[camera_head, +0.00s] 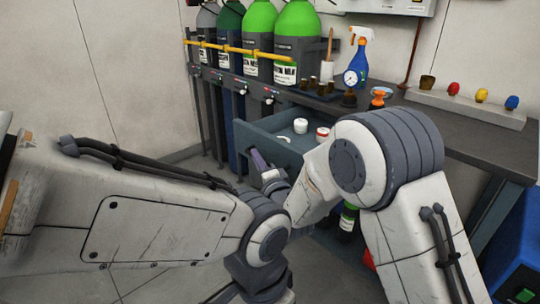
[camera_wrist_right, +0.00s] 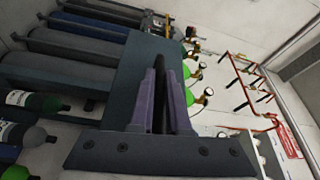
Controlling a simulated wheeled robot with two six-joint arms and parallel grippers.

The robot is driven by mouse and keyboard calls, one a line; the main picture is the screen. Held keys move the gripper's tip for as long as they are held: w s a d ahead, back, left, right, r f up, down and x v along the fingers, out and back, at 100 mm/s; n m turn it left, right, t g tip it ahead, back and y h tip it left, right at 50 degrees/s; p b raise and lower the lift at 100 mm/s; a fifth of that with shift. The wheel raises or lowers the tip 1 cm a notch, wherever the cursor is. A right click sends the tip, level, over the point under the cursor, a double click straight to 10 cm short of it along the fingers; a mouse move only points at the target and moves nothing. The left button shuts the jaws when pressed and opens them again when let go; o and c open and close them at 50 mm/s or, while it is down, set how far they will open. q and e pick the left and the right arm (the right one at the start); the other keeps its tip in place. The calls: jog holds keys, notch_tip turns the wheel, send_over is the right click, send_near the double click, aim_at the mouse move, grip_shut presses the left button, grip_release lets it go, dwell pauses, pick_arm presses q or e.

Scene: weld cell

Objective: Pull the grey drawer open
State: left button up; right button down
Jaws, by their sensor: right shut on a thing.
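The grey drawer (camera_head: 262,134) juts out from under the dark bench in the head view, its inside visible from above. Its blue-grey front panel (camera_wrist_right: 130,72) fills the middle of the right wrist view. My right gripper (camera_head: 256,160) is at the drawer's front. In the right wrist view my right gripper's (camera_wrist_right: 164,72) two purple-grey fingers are shut around a dark bar, the drawer handle (camera_wrist_right: 159,92). My left arm crosses the lower left of the head view; its gripper is not visible.
A white roll-like item (camera_head: 300,126) and a red-and-white one (camera_head: 322,133) lie in the drawer. Gas cylinders (camera_head: 259,28) stand behind a yellow bar at the back. A blue spray bottle (camera_head: 358,60) is on the bench (camera_head: 460,135). A blue object (camera_head: 512,245) stands at lower right.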

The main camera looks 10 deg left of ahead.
jog(key=shift+s+a, duration=0.2)
jog(key=shift+s, duration=0.6)
jog(key=c, duration=0.9)
grip_release()
jog(key=shift+a, duration=0.1)
jog(key=v, duration=1)
jog(key=shift+s, duration=0.2)
